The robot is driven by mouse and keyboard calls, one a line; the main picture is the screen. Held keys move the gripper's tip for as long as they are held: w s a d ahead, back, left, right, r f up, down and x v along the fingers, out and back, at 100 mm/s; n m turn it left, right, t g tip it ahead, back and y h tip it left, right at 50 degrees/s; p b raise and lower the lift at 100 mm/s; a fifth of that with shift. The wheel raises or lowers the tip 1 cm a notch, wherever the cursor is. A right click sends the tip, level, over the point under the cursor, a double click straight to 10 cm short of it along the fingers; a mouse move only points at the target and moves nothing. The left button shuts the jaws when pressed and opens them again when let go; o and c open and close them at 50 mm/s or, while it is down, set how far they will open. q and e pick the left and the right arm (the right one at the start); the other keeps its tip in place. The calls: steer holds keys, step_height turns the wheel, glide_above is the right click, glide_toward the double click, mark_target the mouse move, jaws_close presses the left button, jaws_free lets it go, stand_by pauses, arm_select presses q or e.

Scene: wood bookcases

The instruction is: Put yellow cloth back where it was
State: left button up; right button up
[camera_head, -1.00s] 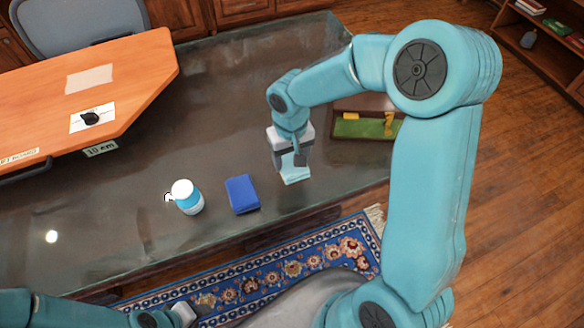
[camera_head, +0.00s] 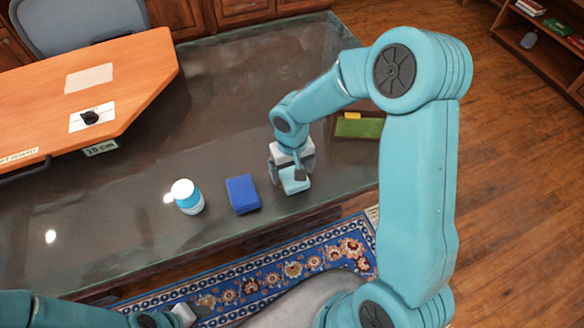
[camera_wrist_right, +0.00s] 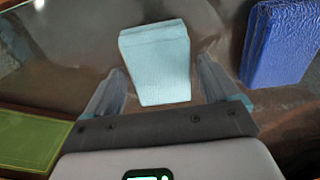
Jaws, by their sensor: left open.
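No piece that is clearly a yellow cloth shows. A small yellow piece (camera_head: 352,115) lies at the back edge of a green-lined tray (camera_head: 342,137) at the right of the dark table. My right gripper (camera_head: 293,186) is low over the table. In the right wrist view a light blue folded piece (camera_wrist_right: 156,68) lies between its spread fingers (camera_wrist_right: 160,90), with gaps on both sides. A dark blue folded cloth (camera_head: 242,194) lies just left of that gripper, and also shows in the right wrist view (camera_wrist_right: 280,45). My left gripper (camera_head: 184,314) is open at the bottom edge, away from these things.
A blue and white bottle (camera_head: 188,197) stands left of the dark blue cloth. An orange wooden board (camera_head: 130,75) with a black item (camera_head: 90,117) on a white card covers the table's left. The table (camera_head: 230,105) is clear behind the bottle. A patterned rug (camera_head: 255,285) lies in front.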

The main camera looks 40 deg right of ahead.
mark_target(292, 173)
step_height(292, 173, up, 12)
steer(key=shift+r+p, duration=0.2)
steer(key=shift+p, duration=0.25)
steer(key=shift+s, duration=0.1)
stand_by(0.6)
